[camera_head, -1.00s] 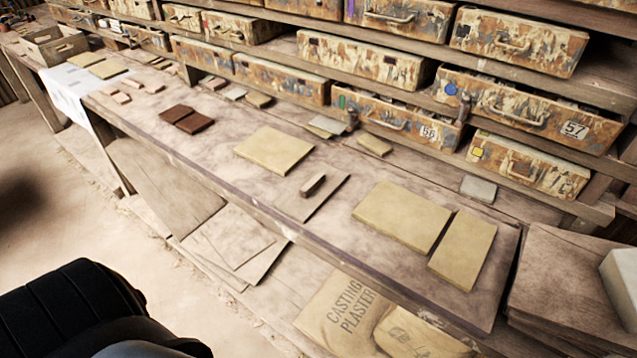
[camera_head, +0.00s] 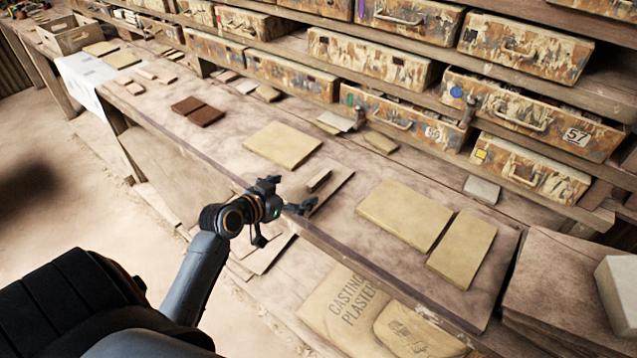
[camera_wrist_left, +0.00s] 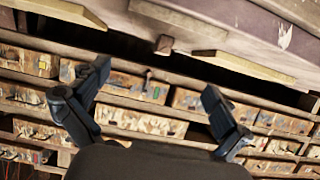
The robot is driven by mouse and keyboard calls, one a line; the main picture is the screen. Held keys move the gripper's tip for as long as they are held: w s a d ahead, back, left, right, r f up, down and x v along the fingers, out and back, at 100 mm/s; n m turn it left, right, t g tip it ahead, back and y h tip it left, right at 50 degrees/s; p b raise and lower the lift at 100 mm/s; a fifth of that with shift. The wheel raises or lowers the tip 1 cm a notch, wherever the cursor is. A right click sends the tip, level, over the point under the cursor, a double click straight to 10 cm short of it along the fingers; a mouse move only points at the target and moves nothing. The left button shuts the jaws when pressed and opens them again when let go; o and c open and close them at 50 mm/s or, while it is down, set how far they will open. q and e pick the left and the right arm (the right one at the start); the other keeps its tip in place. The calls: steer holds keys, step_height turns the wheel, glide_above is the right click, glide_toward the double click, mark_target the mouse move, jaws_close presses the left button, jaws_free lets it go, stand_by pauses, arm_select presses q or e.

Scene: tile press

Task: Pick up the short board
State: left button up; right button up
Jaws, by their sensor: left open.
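Flat yellowish boards lie on the bench: a wide one (camera_head: 404,214) at the right, a narrower one (camera_head: 461,250) beside it, and another (camera_head: 283,145) farther left. A small dark wooden block (camera_head: 319,180) lies on a thin brown board (camera_head: 332,191) between them. I cannot tell for sure which piece is the short board. My left gripper (camera_head: 283,215) is open and empty at the bench's front edge, near the thin brown board and partly in front of it. In the left wrist view its spread fingers (camera_wrist_left: 146,106) have nothing between them; the small block (camera_wrist_left: 164,45) shows beyond. My right gripper is out of view.
Shelves with painted drawers (camera_head: 366,59) stand behind the bench. Two dark brown tiles (camera_head: 197,110) lie farther left. A stack of boards (camera_head: 560,290) with a pale block (camera_head: 620,290) is at the right. A casting plaster bag (camera_head: 345,305) lies below the bench.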

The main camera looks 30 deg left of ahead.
mark_target(313, 182)
arm_select(q)
steer(key=x, duration=0.5)
steer(key=shift+w+f, duration=0.1)
steer(key=shift+w, duration=0.05)
steer(key=shift+w+f+p, duration=0.1)
steer(key=shift+w+p, duration=0.3)
steer(key=shift+p, duration=0.1)
steer(key=p+x, duration=0.1)
steer(key=x, duration=0.2)
steer(key=shift+w+a+f, duration=0.1)
steer(key=shift+w+f, duration=0.3)
steer(key=shift+w, duration=0.25)
steer(key=shift+c, duration=0.2)
